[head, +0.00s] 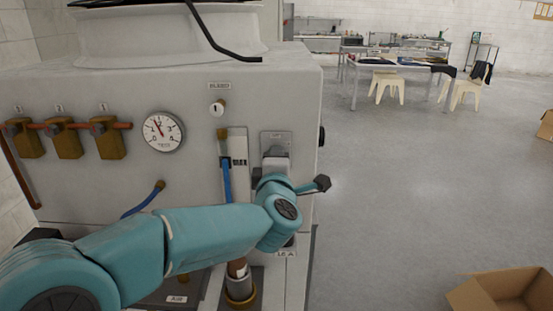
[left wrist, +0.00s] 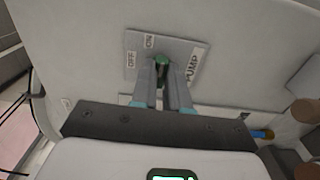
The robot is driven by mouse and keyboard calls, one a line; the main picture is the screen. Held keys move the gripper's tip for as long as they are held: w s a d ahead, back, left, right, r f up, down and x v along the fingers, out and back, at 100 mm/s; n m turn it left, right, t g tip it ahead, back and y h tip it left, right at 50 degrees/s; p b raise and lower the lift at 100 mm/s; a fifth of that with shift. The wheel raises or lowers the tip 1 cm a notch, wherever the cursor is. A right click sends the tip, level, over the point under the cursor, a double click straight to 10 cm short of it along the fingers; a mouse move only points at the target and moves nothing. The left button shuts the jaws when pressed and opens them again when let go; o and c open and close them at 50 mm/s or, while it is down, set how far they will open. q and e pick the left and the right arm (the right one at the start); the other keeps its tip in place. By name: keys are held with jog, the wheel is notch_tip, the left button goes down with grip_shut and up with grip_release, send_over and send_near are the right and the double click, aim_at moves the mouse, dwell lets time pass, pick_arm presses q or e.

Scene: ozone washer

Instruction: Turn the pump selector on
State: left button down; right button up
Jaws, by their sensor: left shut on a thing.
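The pump selector (left wrist: 162,61) is a small green knob on a grey plate (left wrist: 193,50) marked PUMP, ON and OFF in the left wrist view. My left gripper (left wrist: 162,72) is shut on the knob, with one finger on each side. The fingers cover part of the knob, and I cannot tell which label it points to. In the head view the plate (head: 277,137) is on the right of the machine's front. My left gripper (head: 275,158) is against it there and hides the knob. My right gripper is not in view.
The white machine (head: 110,85) carries a round gauge (head: 163,132), several brass valves (head: 63,139) and a BLEED knob (head: 217,108). A blue-banded tube (head: 227,180) stands just left of my gripper. Open floor lies right, with a cardboard box (head: 500,290).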

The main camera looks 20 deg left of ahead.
pick_arm(q)
jog(key=c, duration=1.1)
grip_release()
jog(key=shift+d, duration=0.1)
jog(key=shift+s, duration=0.1)
jog(key=b+v, duration=0.2)
jog(key=v, duration=1.4)
